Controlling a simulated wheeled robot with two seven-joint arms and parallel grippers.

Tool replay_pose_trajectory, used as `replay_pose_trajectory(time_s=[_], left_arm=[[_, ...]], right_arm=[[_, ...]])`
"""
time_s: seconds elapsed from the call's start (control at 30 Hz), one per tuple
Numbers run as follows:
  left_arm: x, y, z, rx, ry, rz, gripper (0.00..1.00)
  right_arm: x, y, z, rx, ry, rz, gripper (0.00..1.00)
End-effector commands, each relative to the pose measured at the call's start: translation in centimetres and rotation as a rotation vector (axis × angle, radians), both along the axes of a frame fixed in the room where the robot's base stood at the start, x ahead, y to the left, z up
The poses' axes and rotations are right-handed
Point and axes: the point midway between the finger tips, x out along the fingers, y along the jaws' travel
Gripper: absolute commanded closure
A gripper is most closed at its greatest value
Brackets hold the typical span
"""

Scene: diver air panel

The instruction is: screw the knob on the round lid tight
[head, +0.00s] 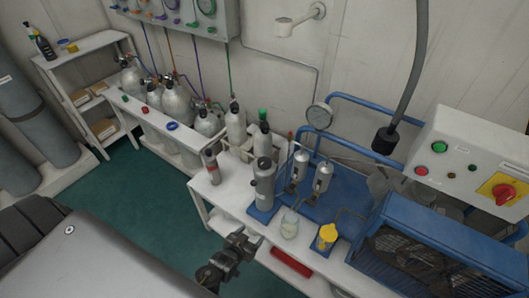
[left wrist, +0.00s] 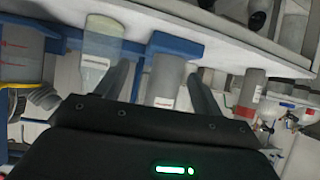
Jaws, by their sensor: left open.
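A grey upright canister (head: 263,188) stands on a blue base at the front of the white bench; its round top (head: 264,163) is small in the head view, and I cannot make out a separate knob. My left gripper (head: 248,238) is open and empty, in front of and below the canister. In the left wrist view, which looks upside down, the canister (left wrist: 166,82) and its blue base (left wrist: 175,45) show beyond and between the two spread fingers (left wrist: 160,80). The canister's top is hidden there by the gripper body. My right gripper is out of view.
A glass jar (head: 289,224) and a yellow-topped item (head: 326,237) stand right of the canister. A grey cylinder with a red band (head: 211,165) stands left. A blue compressor frame (head: 430,245) fills the right. Green floor (head: 130,190) is open at left.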

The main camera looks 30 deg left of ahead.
Motion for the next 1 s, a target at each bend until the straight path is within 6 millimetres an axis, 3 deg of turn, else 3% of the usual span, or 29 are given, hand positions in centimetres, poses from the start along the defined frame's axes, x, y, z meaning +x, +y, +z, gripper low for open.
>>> replay_pose_trajectory(time_s=[0.03, 0.1, 0.2, 0.33, 0.4, 0.67, 1.0], left_arm=[[2.5, 0.4, 5.3, -0.005, -0.113, 0.018, 0.32], [4.7, 1.1, 10.8, -0.004, -0.246, 0.039, 0.32], [6.5, 2.0, 16.9, -0.001, -0.397, 0.06, 0.32], [7.3, 2.6, 21.5, 0.007, -0.517, 0.068, 0.32], [7.4, 2.6, 22.6, 0.008, -0.549, 0.067, 0.32], [8.3, 2.6, 22.8, 0.01, -0.558, 0.067, 0.32], [14.4, 2.8, 22.8, 0.01, -0.557, 0.067, 0.32]], right_arm=[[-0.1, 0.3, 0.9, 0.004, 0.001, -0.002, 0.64], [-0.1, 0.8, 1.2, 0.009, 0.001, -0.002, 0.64], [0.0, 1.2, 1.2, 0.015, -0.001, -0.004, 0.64], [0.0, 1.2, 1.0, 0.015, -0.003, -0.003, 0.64], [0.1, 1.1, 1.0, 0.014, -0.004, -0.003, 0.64], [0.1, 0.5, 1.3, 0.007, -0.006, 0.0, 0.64], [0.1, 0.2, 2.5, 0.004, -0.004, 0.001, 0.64]])
